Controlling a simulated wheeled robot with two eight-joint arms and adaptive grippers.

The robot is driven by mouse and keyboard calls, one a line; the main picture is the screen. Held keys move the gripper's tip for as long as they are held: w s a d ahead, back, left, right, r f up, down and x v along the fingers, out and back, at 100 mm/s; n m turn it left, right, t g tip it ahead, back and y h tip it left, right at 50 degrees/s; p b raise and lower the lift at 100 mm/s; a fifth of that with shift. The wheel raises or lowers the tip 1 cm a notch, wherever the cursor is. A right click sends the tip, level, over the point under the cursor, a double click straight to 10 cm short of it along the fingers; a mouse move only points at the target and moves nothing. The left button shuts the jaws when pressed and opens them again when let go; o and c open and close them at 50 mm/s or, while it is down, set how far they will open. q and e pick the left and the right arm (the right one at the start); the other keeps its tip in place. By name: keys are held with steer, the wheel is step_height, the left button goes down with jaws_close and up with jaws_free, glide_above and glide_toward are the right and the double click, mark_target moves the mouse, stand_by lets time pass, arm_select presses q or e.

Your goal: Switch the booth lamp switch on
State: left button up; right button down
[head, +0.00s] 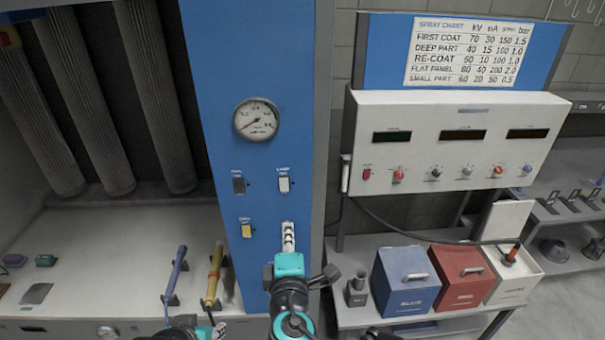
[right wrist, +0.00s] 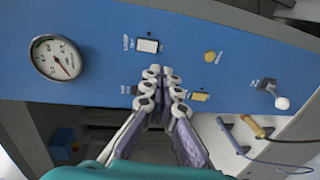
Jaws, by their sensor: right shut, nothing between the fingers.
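The switch I take for the booth lamp switch is a white rocker (head: 284,184) on the blue panel, its small label blurred but seeming to read "LAMP". It also shows in the right wrist view (right wrist: 147,45), beyond the fingertips. I cannot tell its position. My right gripper (head: 288,228) is shut and empty, pointing at the panel below the white rocker, apart from it. In the right wrist view its fingertips (right wrist: 164,78) are together. My left gripper (head: 212,331) barely shows at the bottom edge; its jaws are unclear.
A black rocker (head: 238,184) and a yellow rocker (head: 246,230) sit close by, under a round gauge (head: 256,119). The right wrist view shows a yellow round knob (right wrist: 210,57) and a white ball-ended lever (right wrist: 282,102). A control console (head: 450,150) stands right.

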steer(key=shift+a+r, duration=0.3)
steer(key=shift+r, duration=0.15)
steer(key=p, duration=0.1)
glide_toward(284, 190)
steer(key=w, duration=0.4)
steer(key=w+f, duration=0.1)
steer(key=w, duration=0.1)
steer(key=shift+w+d, duration=0.1)
steer(key=shift+w, duration=0.35)
